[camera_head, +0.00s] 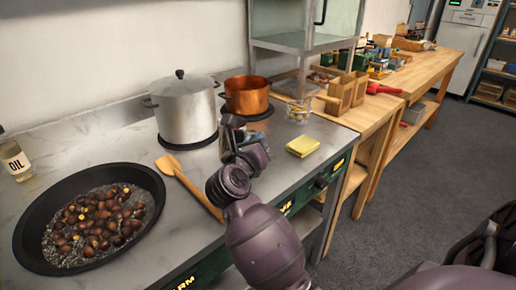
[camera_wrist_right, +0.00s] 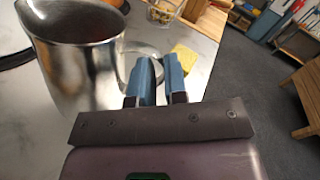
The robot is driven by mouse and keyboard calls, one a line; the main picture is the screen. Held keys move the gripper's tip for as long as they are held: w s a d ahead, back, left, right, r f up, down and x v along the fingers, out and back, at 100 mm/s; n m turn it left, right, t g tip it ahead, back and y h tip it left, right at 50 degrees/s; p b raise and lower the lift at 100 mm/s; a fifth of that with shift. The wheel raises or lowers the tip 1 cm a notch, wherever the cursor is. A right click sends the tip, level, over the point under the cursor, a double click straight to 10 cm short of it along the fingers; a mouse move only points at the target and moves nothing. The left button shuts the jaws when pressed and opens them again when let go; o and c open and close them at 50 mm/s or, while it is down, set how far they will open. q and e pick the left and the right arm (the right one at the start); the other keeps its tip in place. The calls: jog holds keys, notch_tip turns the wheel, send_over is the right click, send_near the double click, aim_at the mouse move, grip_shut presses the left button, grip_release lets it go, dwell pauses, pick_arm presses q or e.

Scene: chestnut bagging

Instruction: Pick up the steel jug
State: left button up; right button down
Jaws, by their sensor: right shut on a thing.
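The steel jug (camera_wrist_right: 85,75) stands at the left of the right wrist view, shiny and open at the top, with a looped handle on its right side. My right gripper (camera_wrist_right: 158,68) has its blue fingers at that handle and is shut on it. In the head view my right gripper (camera_head: 236,128) is in front of the pots, and the arm and gripper mostly hide the jug. I cannot tell whether the jug's base touches the counter. My left gripper is not in view.
A wide black pan of chestnuts (camera_head: 28,222), wooden spatula (camera_head: 190,185), lidded steel pot (camera_head: 185,112) and copper pot (camera_head: 247,96) crowd the steel counter. A yellow sponge (camera_head: 303,146) and glass bowl (camera_head: 298,112) lie to the right. The oil jar (camera_head: 16,162) stands at far left.

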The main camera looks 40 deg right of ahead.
notch_tip(320, 180, up, 16)
jog(key=p, duration=0.4)
jog(key=shift+r, duration=0.15)
dwell(0.5)
